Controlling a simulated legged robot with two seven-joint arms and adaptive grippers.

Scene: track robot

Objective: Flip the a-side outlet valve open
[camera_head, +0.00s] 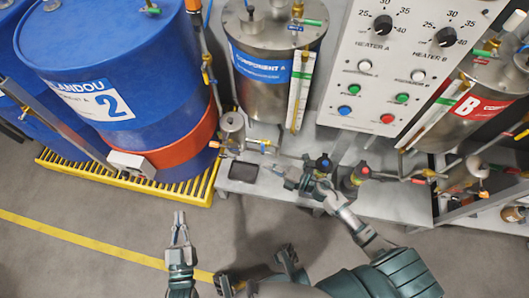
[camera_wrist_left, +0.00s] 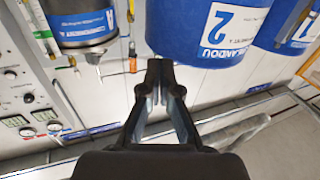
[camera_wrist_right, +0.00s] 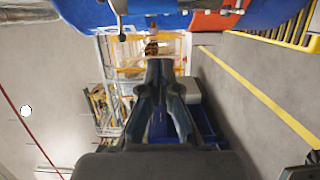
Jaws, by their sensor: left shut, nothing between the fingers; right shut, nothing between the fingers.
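The a-side tank (camera_head: 272,75) is a steel cylinder with a blue "COMPONENT A" label. Small brass fittings and pipes sit at its foot. An orange-handled valve (camera_head: 214,145) is at the lower left of this pipework; I cannot tell for sure which fitting is the outlet valve. An orange handle on a pipe also shows in the left wrist view (camera_wrist_left: 133,65). My right gripper (camera_head: 280,171) is shut and empty, low in front of the pipework, apart from the orange handle. My left gripper (camera_head: 180,218) is shut and empty over the floor, in front of the yellow pallet.
A blue drum (camera_head: 150,60) marked 2 stands on a yellow grated pallet (camera_head: 85,172) at left. A white heater panel (camera_head: 390,80) and the B tank (camera_head: 470,105) are at right. A grey bench (camera_head: 395,208) runs below. The floor in front is clear.

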